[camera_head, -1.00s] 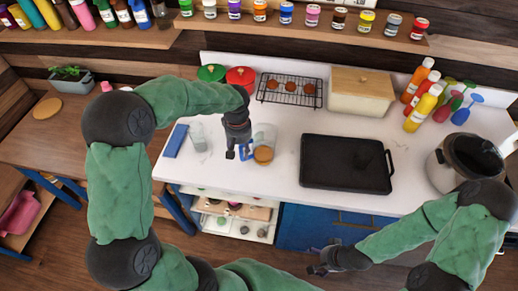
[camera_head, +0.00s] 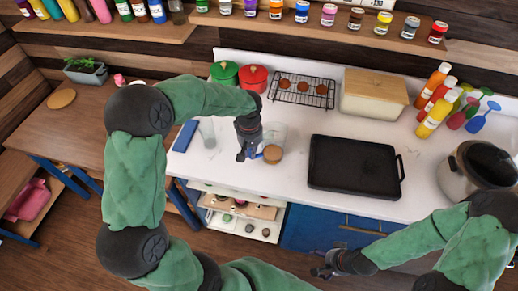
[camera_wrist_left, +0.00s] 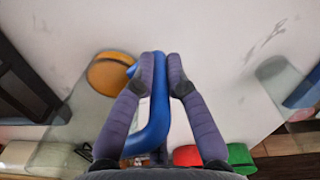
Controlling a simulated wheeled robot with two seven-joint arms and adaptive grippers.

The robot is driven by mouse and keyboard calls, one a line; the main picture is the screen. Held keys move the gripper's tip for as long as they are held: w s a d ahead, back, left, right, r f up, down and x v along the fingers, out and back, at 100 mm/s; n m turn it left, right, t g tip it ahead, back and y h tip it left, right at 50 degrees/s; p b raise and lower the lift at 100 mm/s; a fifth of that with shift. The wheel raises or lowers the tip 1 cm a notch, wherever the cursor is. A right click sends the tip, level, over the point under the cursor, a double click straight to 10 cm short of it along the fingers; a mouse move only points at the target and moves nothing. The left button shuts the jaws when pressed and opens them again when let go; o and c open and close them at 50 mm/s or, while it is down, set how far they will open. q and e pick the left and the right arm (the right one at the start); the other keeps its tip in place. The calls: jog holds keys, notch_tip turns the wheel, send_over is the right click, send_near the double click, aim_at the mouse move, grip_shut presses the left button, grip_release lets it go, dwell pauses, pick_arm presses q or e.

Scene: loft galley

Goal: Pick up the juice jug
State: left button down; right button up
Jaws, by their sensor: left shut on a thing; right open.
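The juice jug (camera_head: 275,138) is a clear jug with a blue handle and orange-brown juice low inside. It stands upright at the counter's front left in the head view; I cannot tell whether it is lifted at all. My left gripper (camera_head: 248,156) is at the jug's left side. In the left wrist view its two fingers (camera_wrist_left: 161,72) are shut on the blue handle (camera_wrist_left: 154,125), and the orange juice (camera_wrist_left: 108,74) shows to the left through the clear wall. My right gripper (camera_head: 324,268) is open and empty, low in front of the blue cabinet.
A clear glass (camera_head: 207,133) and a blue flat item (camera_head: 185,136) are left of the jug. A black griddle (camera_head: 354,167) lies to its right. Red (camera_head: 255,78) and green (camera_head: 225,73) pots and a wire rack (camera_head: 300,88) are behind. Bottles (camera_head: 437,115) stand at right.

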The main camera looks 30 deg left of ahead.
pick_arm(q)
jog(key=shift+r, duration=0.2)
jog(key=shift+r, duration=1.05)
jog(key=s+d+r+p, duration=0.2)
jog(key=s+d+r, duration=0.7)
jog(key=r, duration=0.1)
jog(key=shift+s+d+r, duration=0.25)
jog(key=shift+s+d, duration=0.1)
jog(key=shift+d, duration=0.05)
jog(key=shift+s, duration=0.1)
dwell(0.5)
